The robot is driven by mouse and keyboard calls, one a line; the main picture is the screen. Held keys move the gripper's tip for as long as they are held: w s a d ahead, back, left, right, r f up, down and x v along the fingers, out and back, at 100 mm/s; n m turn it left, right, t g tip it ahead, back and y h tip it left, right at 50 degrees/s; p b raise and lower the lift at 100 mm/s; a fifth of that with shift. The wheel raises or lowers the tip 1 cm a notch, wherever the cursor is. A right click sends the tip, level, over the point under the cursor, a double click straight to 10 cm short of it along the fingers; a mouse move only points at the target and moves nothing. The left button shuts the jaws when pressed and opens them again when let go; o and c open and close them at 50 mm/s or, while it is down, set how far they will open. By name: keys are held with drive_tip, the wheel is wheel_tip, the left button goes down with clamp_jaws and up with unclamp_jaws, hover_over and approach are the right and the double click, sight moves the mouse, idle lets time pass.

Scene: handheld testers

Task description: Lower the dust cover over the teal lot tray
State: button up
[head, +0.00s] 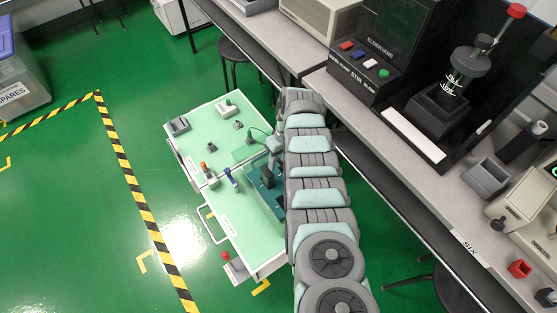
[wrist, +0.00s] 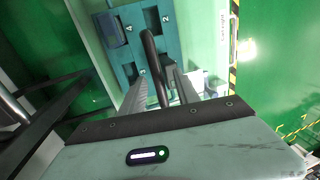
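The teal lot tray (head: 262,193) lies on the cart's pale green top, partly hidden by my arm. In the wrist view the tray (wrist: 172,20) shows numbered compartments and a dark blue block (wrist: 110,29) near number 4. A translucent greenish panel (head: 244,153), possibly the dust cover, shows beside the tray; its tilt is unclear. My gripper (head: 268,178) is over the tray. In the wrist view a dark curved bar (wrist: 152,58), perhaps the cover's handle, runs between the ribbed fingers of my gripper (wrist: 160,82). Whether they press on it is not clear.
The cart top (head: 205,120) carries a grey box (head: 178,126), a button box (head: 227,108) and small coloured-top items along its left side. A grey workbench (head: 385,150) with instruments stands to the right. Green floor is open to the left, crossed by striped tape (head: 140,195).

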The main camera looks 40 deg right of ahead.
wheel_tip(320, 180, up, 11)
drive_tip(key=d+p, duration=0.2)
drive_tip(key=p, duration=0.3)
drive_tip(key=shift+s+f, duration=0.15)
drive_tip(key=shift+f, duration=0.05)
